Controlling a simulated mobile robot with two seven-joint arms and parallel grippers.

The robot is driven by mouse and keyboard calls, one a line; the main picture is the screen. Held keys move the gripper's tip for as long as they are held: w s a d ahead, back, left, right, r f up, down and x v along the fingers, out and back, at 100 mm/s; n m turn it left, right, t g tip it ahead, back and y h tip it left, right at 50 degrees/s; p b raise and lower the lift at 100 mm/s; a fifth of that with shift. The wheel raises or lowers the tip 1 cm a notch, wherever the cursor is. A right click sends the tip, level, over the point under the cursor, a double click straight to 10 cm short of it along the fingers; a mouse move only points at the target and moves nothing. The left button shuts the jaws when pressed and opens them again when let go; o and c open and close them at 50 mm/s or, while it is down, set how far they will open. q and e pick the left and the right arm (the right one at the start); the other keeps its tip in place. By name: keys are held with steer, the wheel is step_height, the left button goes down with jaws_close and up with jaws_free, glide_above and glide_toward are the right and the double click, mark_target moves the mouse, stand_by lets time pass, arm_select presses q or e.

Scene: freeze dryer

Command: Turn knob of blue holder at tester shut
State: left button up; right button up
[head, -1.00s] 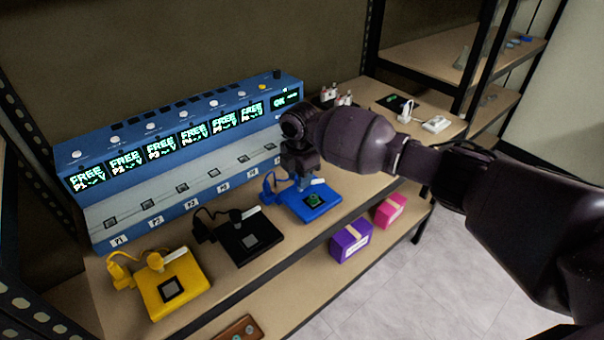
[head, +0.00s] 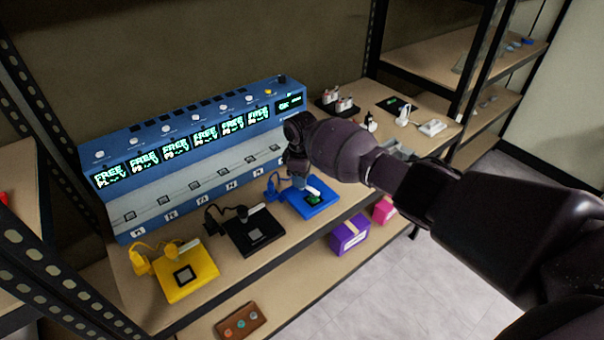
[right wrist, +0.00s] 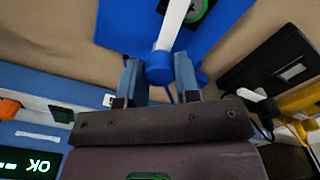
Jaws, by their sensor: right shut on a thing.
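The blue holder (head: 322,208) lies flat on the bench in front of the blue tester (head: 190,165); a green-marked item sits in its dark square window. In the right wrist view, its blue round knob (right wrist: 159,69) has a white lever (right wrist: 173,24) reaching out over the blue plate. My right gripper (head: 297,172) comes down over the knob from above. In the right wrist view its two fingers (right wrist: 159,77) stand on either side of the knob, closed on it. In the head view the gripper hides most of the knob. My left gripper is not seen.
A black holder (head: 262,238) and a yellow holder (head: 203,285) lie to the left on the bench. The tester's displays read FREE, its end display OK. White plugs (head: 345,103) and small devices stand at the right. Purple and pink boxes are on the shelf below.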

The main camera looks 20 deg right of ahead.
steer(key=shift+r+m, duration=0.1)
steer(key=shift+m, duration=0.5)
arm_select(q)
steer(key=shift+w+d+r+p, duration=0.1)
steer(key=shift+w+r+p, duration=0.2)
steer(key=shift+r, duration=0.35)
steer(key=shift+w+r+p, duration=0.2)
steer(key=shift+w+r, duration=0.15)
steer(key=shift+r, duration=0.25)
arm_select(e)
steer(key=shift+m, duration=0.6)
steer(key=o, duration=0.9)
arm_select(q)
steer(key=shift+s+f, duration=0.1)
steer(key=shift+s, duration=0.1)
arm_select(e)
steer(key=shift+o, duration=0.2)
steer(key=shift+r, duration=0.2)
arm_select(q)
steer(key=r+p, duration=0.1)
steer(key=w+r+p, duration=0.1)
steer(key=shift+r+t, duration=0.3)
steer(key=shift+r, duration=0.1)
arm_select(e)
step_height(320, 180, up, 10)
